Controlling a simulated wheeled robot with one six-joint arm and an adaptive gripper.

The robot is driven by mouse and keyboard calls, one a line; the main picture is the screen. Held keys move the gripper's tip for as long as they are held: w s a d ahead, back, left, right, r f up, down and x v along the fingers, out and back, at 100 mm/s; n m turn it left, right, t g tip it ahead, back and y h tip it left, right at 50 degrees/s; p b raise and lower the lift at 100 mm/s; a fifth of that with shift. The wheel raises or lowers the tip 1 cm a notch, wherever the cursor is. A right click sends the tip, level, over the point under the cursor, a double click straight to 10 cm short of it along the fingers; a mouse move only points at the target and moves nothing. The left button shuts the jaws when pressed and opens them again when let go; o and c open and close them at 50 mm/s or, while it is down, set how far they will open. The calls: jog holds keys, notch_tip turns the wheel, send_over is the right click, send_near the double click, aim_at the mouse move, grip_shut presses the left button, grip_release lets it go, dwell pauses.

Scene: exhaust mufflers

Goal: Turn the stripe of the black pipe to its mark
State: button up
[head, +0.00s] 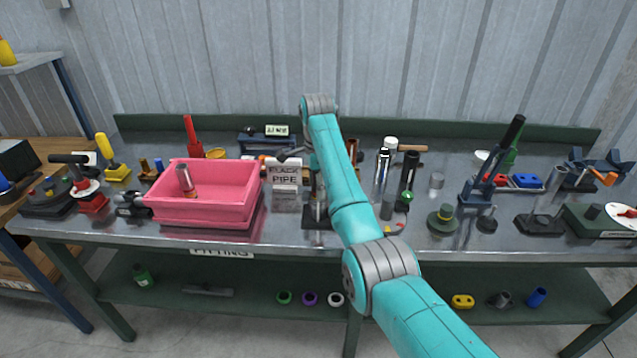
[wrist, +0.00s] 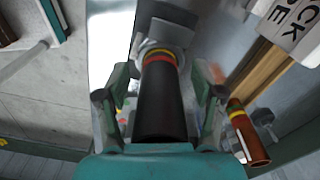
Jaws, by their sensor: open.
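In the wrist view the black pipe (wrist: 165,108) lies between the two fingers of my gripper (wrist: 161,80). The fingers are open, one on each side, and gaps show beside the pipe. The pipe has a red band and a yellow band (wrist: 160,58) near its far end, where a grey round fitting (wrist: 158,47) surrounds it. I cannot make out a lengthwise stripe or its mark. In the head view my forearm hides most of the gripper and the pipe. A sign reading "BLACK PIPE" (head: 285,173) stands just left of my arm.
A pink bin (head: 206,210) stands to the left on the metal bench. Upright cylinders, including a dark one (head: 408,170), stand right of my arm. A copper-coloured pipe (wrist: 250,138) is close to the right finger in the wrist view. The bench is crowded, with small bare patches.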

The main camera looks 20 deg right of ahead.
grip_shut()
jog(key=m, duration=0.4)
jog(key=shift+w+m, duration=0.1)
jog(key=shift+m, duration=2.4)
